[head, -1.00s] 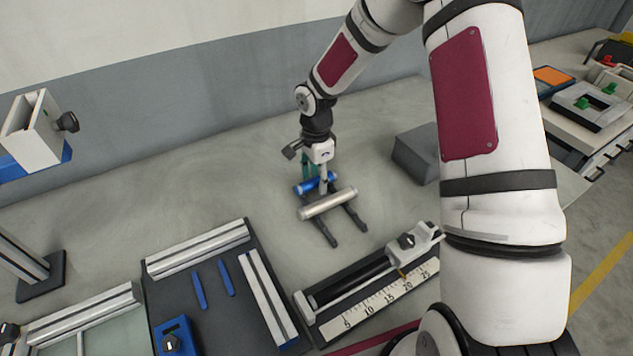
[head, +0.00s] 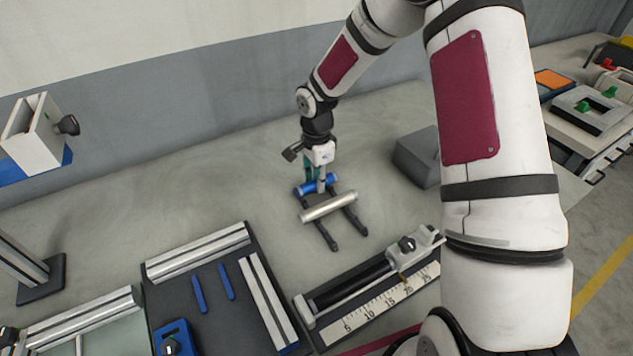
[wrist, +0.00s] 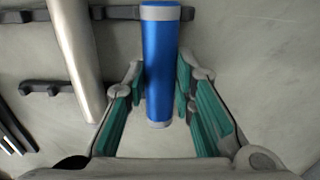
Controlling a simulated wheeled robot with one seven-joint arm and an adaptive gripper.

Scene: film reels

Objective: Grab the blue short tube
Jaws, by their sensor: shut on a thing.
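The blue short tube (wrist: 161,62) has grey end bands and lies between my gripper's (wrist: 160,88) teal-padded fingers in the wrist view. The fingers are shut on its sides. In the head view the blue tube (head: 305,188) lies across the far end of a dark two-rail rack, and my gripper (head: 318,183) points down at it, hiding part of it. I cannot tell whether the tube still touches the rails.
A longer silver tube (head: 328,206) lies on the same rack (head: 327,238), close beside the blue one. A ruled slide fixture (head: 375,290) and a dark tray (head: 215,320) stand nearer. A grey block (head: 416,157) sits to the right.

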